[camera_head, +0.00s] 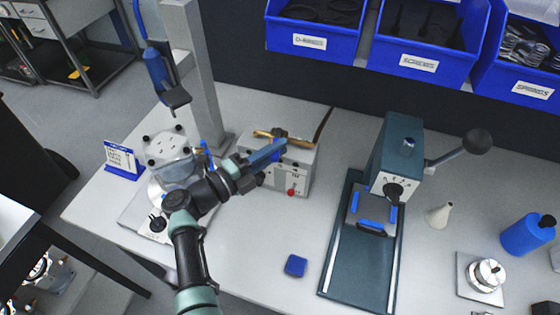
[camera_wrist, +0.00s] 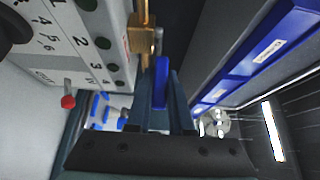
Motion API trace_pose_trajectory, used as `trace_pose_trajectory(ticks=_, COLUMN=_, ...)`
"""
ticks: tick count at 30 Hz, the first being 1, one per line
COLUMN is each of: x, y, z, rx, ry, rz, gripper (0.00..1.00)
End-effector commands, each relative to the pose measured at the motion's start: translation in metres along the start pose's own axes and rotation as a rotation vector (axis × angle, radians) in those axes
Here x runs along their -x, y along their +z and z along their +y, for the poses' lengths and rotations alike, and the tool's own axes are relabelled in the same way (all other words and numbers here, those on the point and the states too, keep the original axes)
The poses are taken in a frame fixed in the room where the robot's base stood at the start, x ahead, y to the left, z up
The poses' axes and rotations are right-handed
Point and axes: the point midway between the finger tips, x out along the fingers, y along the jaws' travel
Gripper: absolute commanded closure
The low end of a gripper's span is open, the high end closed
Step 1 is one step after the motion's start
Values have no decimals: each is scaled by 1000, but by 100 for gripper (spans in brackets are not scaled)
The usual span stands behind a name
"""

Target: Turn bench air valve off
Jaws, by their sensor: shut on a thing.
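The bench air valve is a brass fitting (camera_head: 286,138) on top of a grey box (camera_head: 297,172). Its blue lever (camera_head: 268,151) points toward the lower left in the head view. My gripper (camera_head: 260,157) is shut on this lever, beside the box's top. In the wrist view the blue lever (camera_wrist: 160,82) stands between the fingers of my gripper (camera_wrist: 161,92), with the brass fitting (camera_wrist: 142,38) just beyond. The join between lever and fitting is partly hidden. The box's numbered face (camera_wrist: 75,35) and red knob (camera_wrist: 68,101) show at the left.
A green press (camera_head: 392,150) with a long lever stands right of the box. A round clear-sided housing (camera_head: 170,150) and a grey post (camera_head: 200,85) are to the left. A blue block (camera_head: 296,265) lies in front. Blue bins (camera_head: 425,40) hang behind. The bench front is mostly clear.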

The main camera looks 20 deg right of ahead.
Motion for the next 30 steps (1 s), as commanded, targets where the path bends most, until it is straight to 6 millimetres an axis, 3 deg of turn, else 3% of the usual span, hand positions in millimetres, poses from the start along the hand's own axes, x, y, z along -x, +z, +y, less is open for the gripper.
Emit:
trace_pose_trajectory(ticks=1, x=1, y=1, z=8, rx=-3, ry=3, rz=21, gripper=100)
trace_pose_trajectory(ticks=26, x=4, y=4, z=1, rx=1, ry=2, rz=117, gripper=100)
trace_pose_trajectory(ticks=27, x=4, y=4, z=1, rx=1, ry=2, rz=117, gripper=78)
trace_pose_trajectory(ticks=30, x=4, y=4, z=1, rx=1, ry=1, rz=116, gripper=60)
